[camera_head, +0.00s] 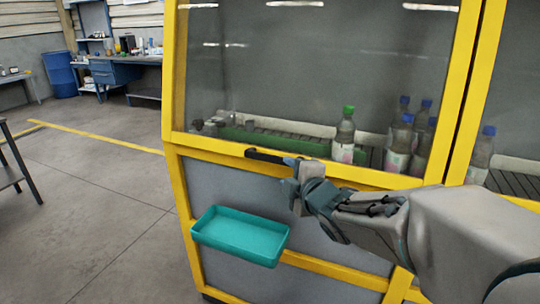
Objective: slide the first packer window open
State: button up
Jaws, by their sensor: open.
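The packer window (290,70) is a large clear pane in a yellow frame (172,80) on the machine front. A black handle bar (266,156) runs along the window's lower edge. My gripper (290,172) is open at the right end of this handle, just in front of the lower yellow rail. I cannot tell whether the fingers touch the handle or stand around it. The right part of the handle is partly hidden by my gripper. The window's lower edge lies at the lower rail.
Behind the pane stand a green-capped bottle (344,138) and several blue-capped bottles (400,146) on a conveyor (275,138). A teal tray (240,234) juts out below my gripper. Open floor (100,200) lies to the left, with a dark table (12,165) at the far left.

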aim_at(268, 158)
jog(key=x, duration=1.4)
jog(key=shift+s+a+r, duration=0.15)
jog(key=shift+a, duration=0.15)
grip_shut()
jog(key=shift+r, duration=0.1)
